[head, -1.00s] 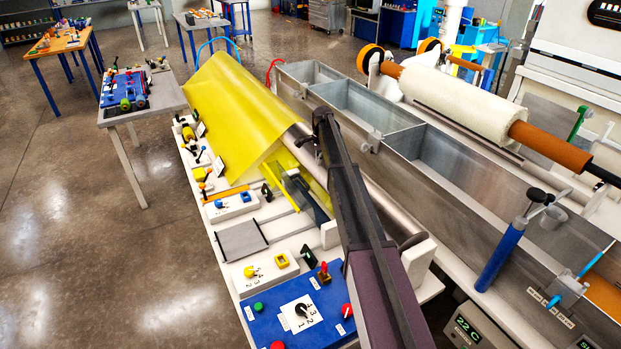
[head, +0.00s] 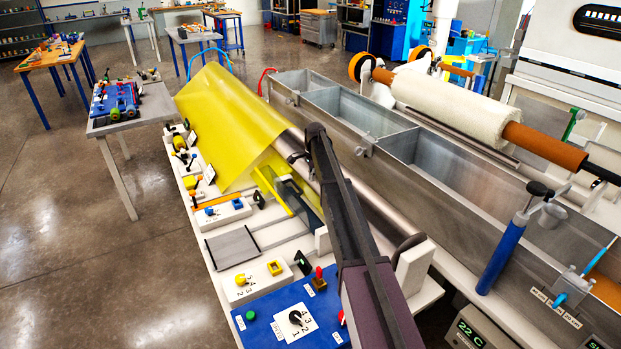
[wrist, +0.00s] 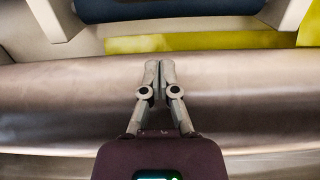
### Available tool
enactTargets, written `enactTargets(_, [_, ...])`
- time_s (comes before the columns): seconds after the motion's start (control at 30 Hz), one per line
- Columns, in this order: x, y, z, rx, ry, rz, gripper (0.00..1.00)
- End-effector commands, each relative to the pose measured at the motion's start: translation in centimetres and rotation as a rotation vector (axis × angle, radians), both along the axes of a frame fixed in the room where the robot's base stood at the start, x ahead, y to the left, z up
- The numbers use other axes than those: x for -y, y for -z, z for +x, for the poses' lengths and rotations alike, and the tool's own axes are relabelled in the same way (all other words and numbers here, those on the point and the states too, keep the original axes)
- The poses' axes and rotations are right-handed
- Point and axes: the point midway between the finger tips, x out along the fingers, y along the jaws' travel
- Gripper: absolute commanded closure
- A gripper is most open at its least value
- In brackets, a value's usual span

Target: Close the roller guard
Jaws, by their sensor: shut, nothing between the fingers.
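The roller guard (head: 228,122) is a large yellow curved sheet over the far end of the bench in the head view. A long metal roller (wrist: 60,95) runs out from under it, and its near part is uncovered. My gripper (head: 297,157) is beside the guard's near right edge, over the roller. In the wrist view my gripper (wrist: 160,68) is shut and empty, its fingertips in front of the roller. A yellow strip (wrist: 200,42) lies beyond the fingertips. I cannot tell whether the fingertips touch the roller.
A long grey metal trough (head: 440,165) runs along the right, with a white roll (head: 450,105) beyond it. A blue control panel (head: 275,318) with knobs sits at the near end. Small fixtures line the bench's left side.

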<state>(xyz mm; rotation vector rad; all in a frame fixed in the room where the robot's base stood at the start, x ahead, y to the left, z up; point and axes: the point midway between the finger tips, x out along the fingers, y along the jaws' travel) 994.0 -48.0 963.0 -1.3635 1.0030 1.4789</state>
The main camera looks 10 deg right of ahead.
Motion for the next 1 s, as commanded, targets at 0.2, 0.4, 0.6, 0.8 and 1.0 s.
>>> enactTargets(0.2, [-0.1,2.1,-0.1,0.000,0.000,0.000,1.00])
enactTargets(0.4, [-0.2,3.4,-0.1,0.000,0.001,0.000,1.00])
enactTargets(0.6, [-0.2,4.5,-0.1,0.000,0.001,0.000,1.00])
enactTargets(0.8, [-1.9,3.3,-0.7,0.000,0.000,0.000,1.00])
enactTargets(1.0, [-3.2,2.7,-1.1,0.000,0.002,0.000,1.00])
